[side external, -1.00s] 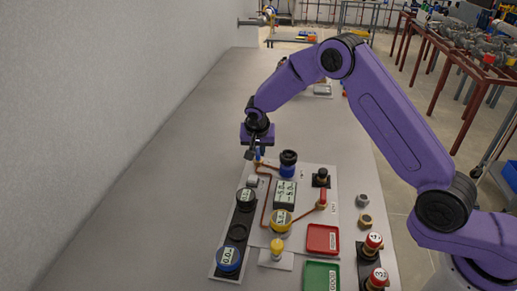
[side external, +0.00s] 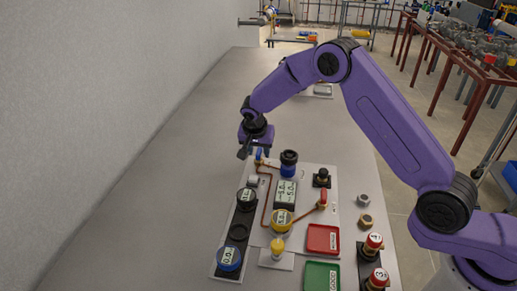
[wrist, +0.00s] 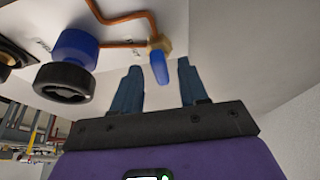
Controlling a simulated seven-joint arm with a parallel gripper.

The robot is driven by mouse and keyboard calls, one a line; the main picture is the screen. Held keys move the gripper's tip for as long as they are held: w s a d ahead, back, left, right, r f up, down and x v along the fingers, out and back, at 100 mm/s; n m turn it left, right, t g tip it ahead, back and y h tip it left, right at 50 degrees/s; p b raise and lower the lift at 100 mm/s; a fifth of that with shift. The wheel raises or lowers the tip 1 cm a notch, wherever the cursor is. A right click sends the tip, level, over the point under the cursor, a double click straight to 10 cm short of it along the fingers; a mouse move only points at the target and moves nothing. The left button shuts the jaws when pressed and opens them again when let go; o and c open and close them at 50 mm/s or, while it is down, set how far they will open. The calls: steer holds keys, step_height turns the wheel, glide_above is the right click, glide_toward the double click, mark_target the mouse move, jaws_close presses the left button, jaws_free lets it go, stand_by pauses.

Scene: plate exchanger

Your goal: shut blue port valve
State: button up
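The blue port valve (side external: 259,154) sits at the far left corner of the light panel, on the end of a copper pipe. In the wrist view its blue lever (wrist: 160,67) sticks out from a brass body (wrist: 158,45) towards my gripper. My gripper (wrist: 159,64) is open and empty, with its two dark blue fingers apart. The lever shows in the gap between the fingertips; I cannot tell whether either finger touches it. In the side view my gripper (side external: 247,152) is just left of the valve, low over the table.
A blue and black knob (side external: 288,162) stands close to the right of the valve. A grey display box (side external: 285,193), a red-handled valve (side external: 322,199), gauges, a red tray (side external: 323,239) and a green tray (side external: 321,276) are nearer. The table (side external: 180,190) to the left is clear.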

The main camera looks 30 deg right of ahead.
steer(key=v, duration=1.7)
steer(key=shift+r, duration=0.15)
steer(key=shift+s+a, duration=0.1)
steer(key=shift+s, duration=0.05)
steer(key=s+n+g+y, duration=0.1)
steer(key=s+n+y, duration=0.1)
steer(key=s+n, duration=1.2)
steer(key=s+d+f+n+g, duration=0.1)
steer(key=s+d+n, duration=0.3)
steer(key=s, duration=0.8)
steer(key=s+d+f+n+y, duration=0.1)
steer(key=s+d+n, duration=0.2)
steer(key=s+d, duration=0.4)
steer(key=s, duration=0.6)
steer(key=shift+n+g+y, duration=0.3)
steer(key=shift+n+g, duration=0.1)
